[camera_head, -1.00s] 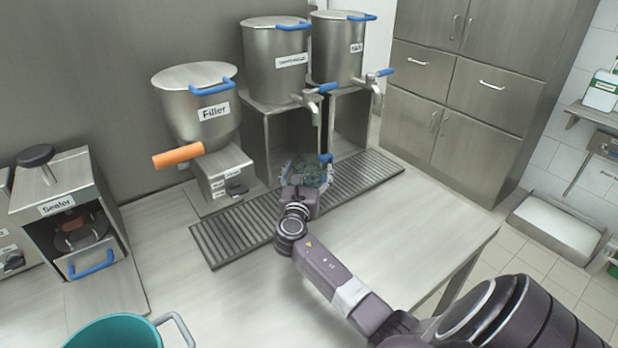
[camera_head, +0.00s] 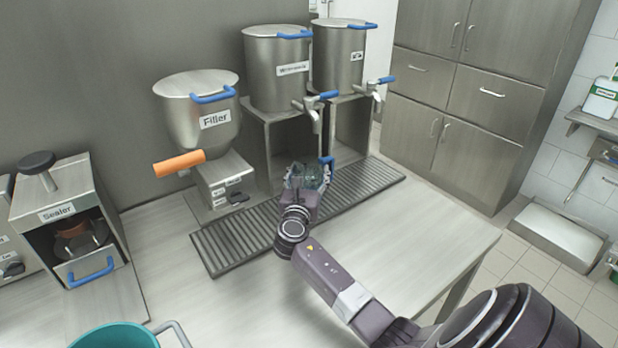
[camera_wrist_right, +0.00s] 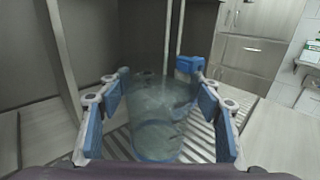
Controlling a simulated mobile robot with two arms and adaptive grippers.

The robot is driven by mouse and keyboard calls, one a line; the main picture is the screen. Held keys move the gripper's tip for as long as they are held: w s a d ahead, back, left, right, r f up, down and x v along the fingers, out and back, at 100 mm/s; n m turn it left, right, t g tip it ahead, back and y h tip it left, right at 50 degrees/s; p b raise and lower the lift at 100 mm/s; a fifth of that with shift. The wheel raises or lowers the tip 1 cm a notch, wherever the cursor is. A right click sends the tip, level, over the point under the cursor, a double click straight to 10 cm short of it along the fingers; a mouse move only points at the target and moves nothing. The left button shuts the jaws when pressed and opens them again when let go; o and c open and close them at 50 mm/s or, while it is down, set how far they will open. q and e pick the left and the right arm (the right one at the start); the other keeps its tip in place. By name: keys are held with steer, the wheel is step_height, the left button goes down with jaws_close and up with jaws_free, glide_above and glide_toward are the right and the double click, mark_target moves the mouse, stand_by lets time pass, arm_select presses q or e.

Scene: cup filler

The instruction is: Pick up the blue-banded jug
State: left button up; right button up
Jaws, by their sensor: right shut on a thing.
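The jug (camera_wrist_right: 158,110) is clear, with blue at its base rim and a blue piece at its upper right in the right wrist view. In the head view the jug (camera_head: 312,177) sits at the end of my right arm, partly hidden by the gripper. My right gripper (camera_head: 306,183) has its blue-padded fingers on both sides of the jug, shut on it. The fingers also show in the right wrist view (camera_wrist_right: 160,118). The jug is over the slatted drain grate (camera_head: 232,243), below the taps; I cannot tell whether it touches the grate. My left gripper is not in view.
Two steel dispensers (camera_head: 277,75) with blue-handled taps stand on open stands behind the grate. The filler (camera_head: 198,105) with an orange handle is at left, the sealer (camera_head: 70,228) further left. A teal bucket (camera_head: 115,337) is at the front. The counter's right front (camera_head: 420,235) is clear.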

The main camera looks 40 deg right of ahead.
step_height(320, 180, up, 2)
steer(key=b+v, duration=0.1)
steer(key=v, duration=1.7)
steer(key=shift+b, duration=0.3)
